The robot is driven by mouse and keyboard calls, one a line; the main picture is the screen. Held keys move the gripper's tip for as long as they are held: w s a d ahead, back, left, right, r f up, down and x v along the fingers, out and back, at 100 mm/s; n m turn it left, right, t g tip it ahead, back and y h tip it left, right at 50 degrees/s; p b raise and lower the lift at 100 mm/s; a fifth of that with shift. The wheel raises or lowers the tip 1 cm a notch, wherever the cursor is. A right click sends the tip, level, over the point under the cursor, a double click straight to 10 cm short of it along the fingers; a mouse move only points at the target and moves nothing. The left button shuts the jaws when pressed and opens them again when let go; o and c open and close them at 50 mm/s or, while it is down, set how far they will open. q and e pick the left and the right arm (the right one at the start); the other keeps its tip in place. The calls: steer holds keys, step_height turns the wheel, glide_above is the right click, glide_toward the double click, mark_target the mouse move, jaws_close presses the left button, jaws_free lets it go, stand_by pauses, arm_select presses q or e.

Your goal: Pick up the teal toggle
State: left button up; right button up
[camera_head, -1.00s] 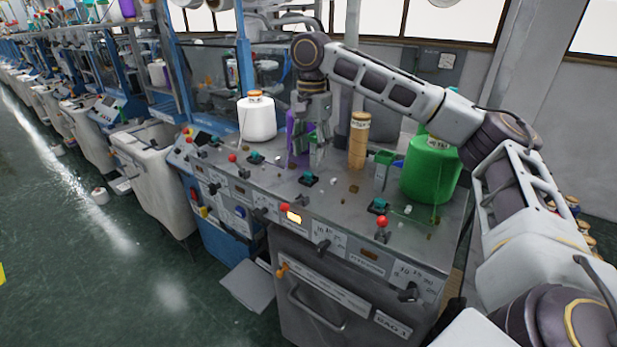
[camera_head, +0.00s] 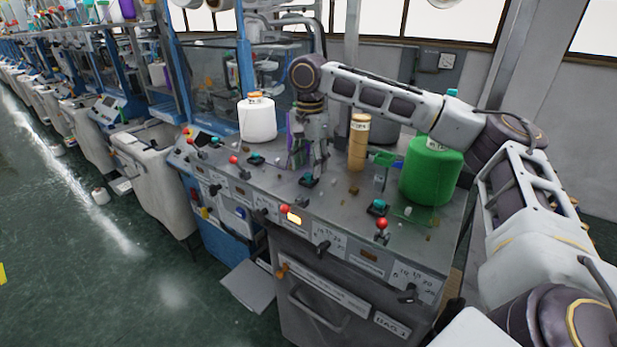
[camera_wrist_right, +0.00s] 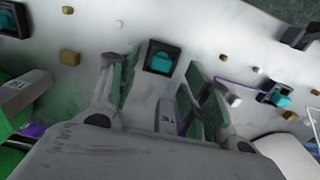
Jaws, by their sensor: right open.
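Several teal toggles on black square bases stand on the grey machine top. One teal toggle (camera_head: 309,179) is right under my right gripper (camera_head: 312,168) in the head view. In the right wrist view this toggle (camera_wrist_right: 160,61) lies between and just beyond the green-padded fingertips of my right gripper (camera_wrist_right: 164,72). The fingers are open and empty; I cannot tell that they touch it. Other teal toggles stand to the left (camera_head: 256,158) and to the right (camera_head: 378,206). My left gripper is not in view.
A white yarn cone (camera_head: 258,120), a tan cone (camera_head: 358,142) and a green cone (camera_head: 431,172) stand around the gripper. A purple cone is partly hidden behind it. Red-knobbed levers (camera_head: 382,224) line the front edge. Small blocks (camera_wrist_right: 70,57) lie scattered on the top.

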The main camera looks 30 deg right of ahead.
steer(key=shift+f, duration=1.1)
steer(key=c, duration=0.7)
steer(key=shift+c, duration=0.2)
